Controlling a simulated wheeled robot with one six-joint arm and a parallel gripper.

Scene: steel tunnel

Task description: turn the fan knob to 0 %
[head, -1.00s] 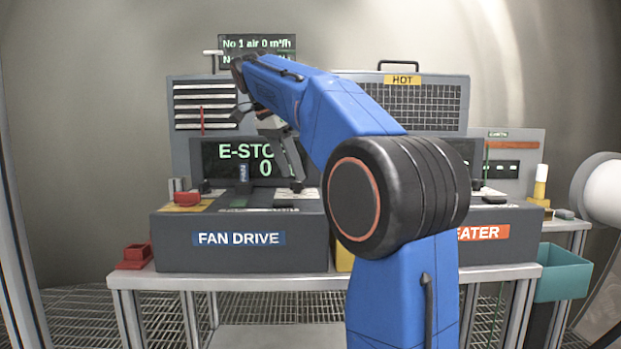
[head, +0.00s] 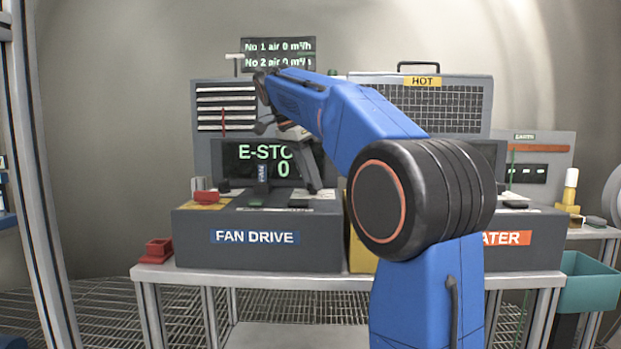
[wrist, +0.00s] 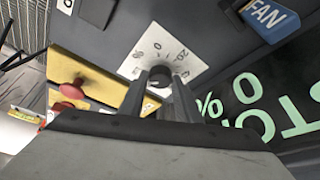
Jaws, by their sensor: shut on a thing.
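The fan knob (wrist: 160,76) is a dark knob in front of a white dial plate (wrist: 148,50) with printed numbers, among them 0 and 20. My gripper (wrist: 160,92) is shut on the knob, one finger on each side. The fingers hide most of the knob, and I cannot read where it points. In the head view my gripper (head: 314,188) reaches down to the top of the FAN DRIVE box (head: 190,240). The display (head: 235,155) behind it reads "E-STO" and 0, partly hidden by my arm.
A red button (wrist: 72,90) on a yellow plate (wrist: 85,72) and a blue FAN tag (wrist: 268,18) are close to the knob. The heater box (head: 545,232) stands right, partly behind my arm. A red tray (head: 157,252) is at the table's left; a teal bin (head: 587,285) hangs right.

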